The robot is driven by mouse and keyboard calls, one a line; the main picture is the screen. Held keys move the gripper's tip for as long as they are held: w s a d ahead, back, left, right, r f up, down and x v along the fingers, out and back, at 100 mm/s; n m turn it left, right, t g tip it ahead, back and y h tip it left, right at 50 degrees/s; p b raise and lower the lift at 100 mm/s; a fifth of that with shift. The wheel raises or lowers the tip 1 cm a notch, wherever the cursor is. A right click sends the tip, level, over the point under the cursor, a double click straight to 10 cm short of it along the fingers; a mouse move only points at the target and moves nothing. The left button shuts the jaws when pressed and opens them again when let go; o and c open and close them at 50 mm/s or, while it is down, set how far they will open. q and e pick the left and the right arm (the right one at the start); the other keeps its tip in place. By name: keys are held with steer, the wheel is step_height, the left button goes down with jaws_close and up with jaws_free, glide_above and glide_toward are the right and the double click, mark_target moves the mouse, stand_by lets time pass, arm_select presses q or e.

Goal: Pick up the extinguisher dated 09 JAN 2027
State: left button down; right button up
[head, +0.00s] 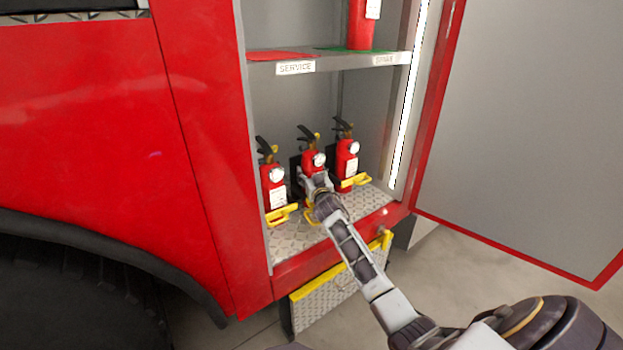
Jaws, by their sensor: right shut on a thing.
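Three small red extinguishers with black handles, round white gauges and paper tags stand on the locker floor: a left one (272,186), a middle one (309,160) and a right one (347,159). The dates on the tags are too small to read. My right gripper (312,181) reaches in from the lower right and is shut on the middle extinguisher, covering its lower body and tag. The middle extinguisher is upright; I cannot tell whether it touches the floor. My left gripper is not in view.
Yellow brackets (281,214) stand at the extinguishers' bases. A shelf above has a red mat (283,56) labelled SERVICE and a green mat (338,49) with another extinguisher (360,25). The open door (525,130) is at right; a step (340,275) lies below.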

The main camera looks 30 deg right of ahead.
steer(key=c, duration=0.9)
steer(key=shift+r, duration=0.4)
jaws_close()
steer(key=shift+w+f, duration=0.1)
steer(key=shift+f, duration=0.05)
